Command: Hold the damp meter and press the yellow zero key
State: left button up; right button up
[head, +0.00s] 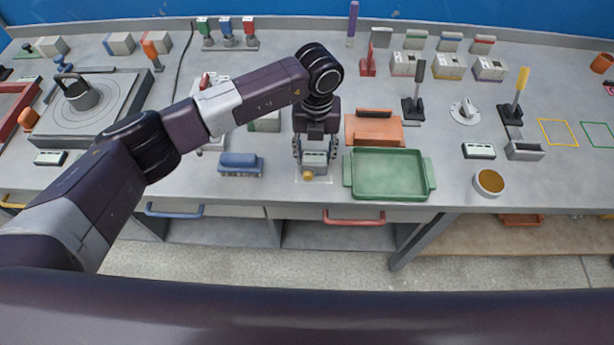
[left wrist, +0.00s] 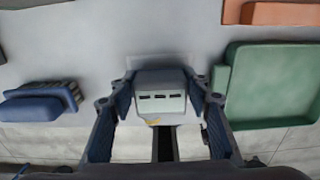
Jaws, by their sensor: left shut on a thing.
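The damp meter (head: 314,171) is a small grey box near the front edge of the bench. Its yellow zero key (head: 308,176) shows at its front, low on the side nearest me. My left gripper (head: 315,160) points down from above and is shut on the meter, one finger on each side. In the left wrist view the meter (left wrist: 160,98) sits between the two fingers, with a pale panel and dark slots, and a bit of yellow at its near edge (left wrist: 152,122). Whether the meter touches the bench cannot be told. My right gripper is not in view.
A green tray (head: 426,176) stands close to the right of the gripper, with an orange-brown block (head: 374,131) behind it. A blue brush-like block (head: 240,161) lies to the left. A round tan-filled cup (head: 489,182) and several levers stand further right. Drawers with handles are below the front edge.

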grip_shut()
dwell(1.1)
